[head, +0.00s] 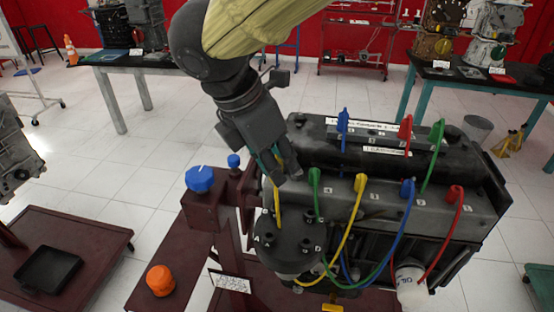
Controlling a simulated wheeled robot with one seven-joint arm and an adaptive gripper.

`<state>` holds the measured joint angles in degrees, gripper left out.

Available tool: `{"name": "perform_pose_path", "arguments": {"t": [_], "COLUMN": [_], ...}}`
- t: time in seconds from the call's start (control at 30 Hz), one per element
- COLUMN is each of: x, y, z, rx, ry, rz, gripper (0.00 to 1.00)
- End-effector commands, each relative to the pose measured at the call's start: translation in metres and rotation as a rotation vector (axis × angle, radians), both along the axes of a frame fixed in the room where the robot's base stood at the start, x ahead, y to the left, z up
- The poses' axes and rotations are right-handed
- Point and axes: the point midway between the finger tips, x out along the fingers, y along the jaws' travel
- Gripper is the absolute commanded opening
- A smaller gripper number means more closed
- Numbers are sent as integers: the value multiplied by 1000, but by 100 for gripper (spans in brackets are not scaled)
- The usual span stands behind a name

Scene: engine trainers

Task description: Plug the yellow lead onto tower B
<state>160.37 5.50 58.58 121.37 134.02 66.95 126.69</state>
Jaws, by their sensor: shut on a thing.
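My gripper (286,178) is shut on the yellow lead (277,205), above the dark round distributor cap (287,256). Part of the yellow lead hangs below the fingers towards the cap's back left. A yellow boot (361,183) sits on the engine block (335,205), and its yellow wire curves down to the cap's lower right. Whether both yellow stretches join is hidden. Several short towers stand on the cap, with small letters A, B, C and D around them. B is at the back left, close to the hanging yellow wire. I cannot tell whether the lead touches its tower.
A maroon stand with a blue knob (200,179) is left of the cap. An orange knob (161,280) is lower left.

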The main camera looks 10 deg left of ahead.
Motion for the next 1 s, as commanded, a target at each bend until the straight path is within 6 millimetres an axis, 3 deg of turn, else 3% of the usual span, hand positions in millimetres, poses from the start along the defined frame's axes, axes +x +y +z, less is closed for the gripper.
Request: {"name": "perform_pose_path", "arguments": {"t": [1.0], "x": [0], "y": [0], "z": [-45], "rx": [1], "ry": [0], "rz": [0], "gripper": [3]}}
